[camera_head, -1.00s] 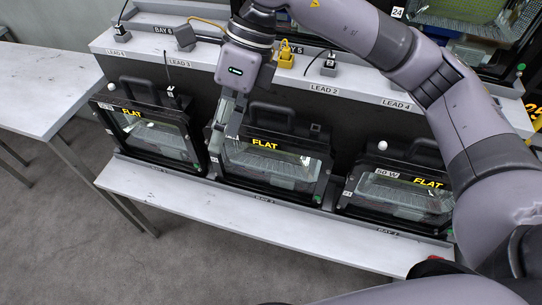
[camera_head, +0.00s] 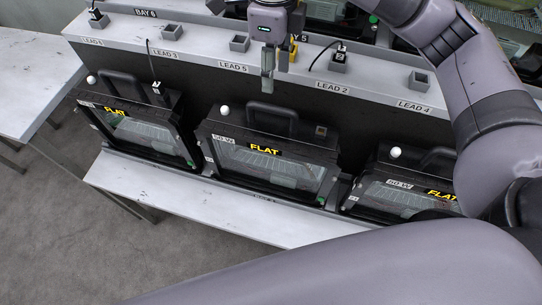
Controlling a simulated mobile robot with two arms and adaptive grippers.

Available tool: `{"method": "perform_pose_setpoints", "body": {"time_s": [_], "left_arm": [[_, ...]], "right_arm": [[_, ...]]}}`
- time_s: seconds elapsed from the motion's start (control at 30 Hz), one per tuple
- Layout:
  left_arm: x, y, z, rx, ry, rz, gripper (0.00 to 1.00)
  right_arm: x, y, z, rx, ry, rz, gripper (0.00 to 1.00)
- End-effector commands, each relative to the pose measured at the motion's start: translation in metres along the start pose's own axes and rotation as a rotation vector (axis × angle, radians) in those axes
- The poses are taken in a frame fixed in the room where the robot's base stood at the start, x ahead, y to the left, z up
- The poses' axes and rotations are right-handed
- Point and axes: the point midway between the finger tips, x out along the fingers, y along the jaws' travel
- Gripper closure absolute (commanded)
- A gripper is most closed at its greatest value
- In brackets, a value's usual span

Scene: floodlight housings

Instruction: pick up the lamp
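Three black floodlight lamps stand in a row on the front ledge. They are the left lamp (camera_head: 140,122), the middle lamp (camera_head: 268,158) and the right lamp (camera_head: 405,187). Each has a glass front with a yellow "FLAT" label, a top handle and a white knob at its upper left corner. My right gripper (camera_head: 268,88) points down above and behind the middle lamp, apart from its handle, near the "LEAD 5" label. Its fingers appear close together side-on, so their opening is unclear. My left gripper is out of view.
A grey shelf (camera_head: 190,62) behind the lamps carries small sockets and upright leads. A yellow connector (camera_head: 293,52) sits partly behind my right gripper. More lamps stand farther back. A white table (camera_head: 30,90) is at left; the front ledge (camera_head: 150,188) is bare.

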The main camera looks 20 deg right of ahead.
Motion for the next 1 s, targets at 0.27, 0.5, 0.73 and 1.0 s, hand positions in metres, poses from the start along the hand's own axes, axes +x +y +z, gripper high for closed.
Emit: {"method": "perform_pose_setpoints", "body": {"time_s": [0.27, 0.5, 0.73, 1.0], "left_arm": [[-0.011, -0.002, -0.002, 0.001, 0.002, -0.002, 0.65], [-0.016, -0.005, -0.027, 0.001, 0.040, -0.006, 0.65], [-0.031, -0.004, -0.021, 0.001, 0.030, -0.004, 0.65], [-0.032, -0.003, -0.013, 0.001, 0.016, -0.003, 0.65]], "right_arm": [[0.054, 0.000, -0.001, 0.002, 0.003, 0.002, 0.60], [0.072, -0.001, 0.000, 0.000, 0.001, 0.002, 0.60], [0.105, -0.004, 0.001, 0.001, 0.003, 0.004, 0.60], [0.121, -0.004, 0.002, 0.000, 0.000, 0.000, 0.60]]}}
